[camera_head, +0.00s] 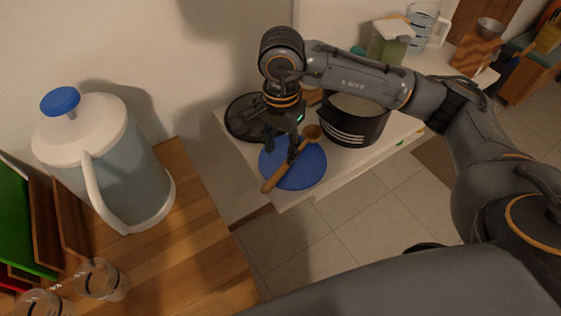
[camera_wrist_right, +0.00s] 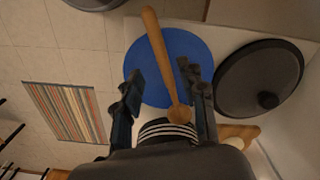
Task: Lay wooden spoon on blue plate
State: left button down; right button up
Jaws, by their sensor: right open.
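The wooden spoon (camera_head: 275,180) lies across the blue plate (camera_head: 310,170), its handle end reaching past the plate's front left rim and its bowl at the opposite rim, near the pot. In the right wrist view the spoon (camera_wrist_right: 157,48) crosses the plate (camera_wrist_right: 190,50) between the fingers. My right gripper (camera_head: 281,148) is open, low over the plate, with a finger on each side of the spoon; its fingertips (camera_wrist_right: 160,85) show apart in the wrist view. The gripper hides part of the plate. My left gripper is not in view.
A black striped pot (camera_head: 352,130) stands right of the plate. A round dark lid (camera_head: 240,118) lies behind it. The white counter's (camera_head: 293,204) front edge is close to the plate. A large jug (camera_head: 140,180) stands on the wooden counter (camera_head: 210,235) at left.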

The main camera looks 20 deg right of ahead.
notch_tip(320, 180, up, 5)
jog(key=shift+r, duration=0.15)
dwell(0.6)
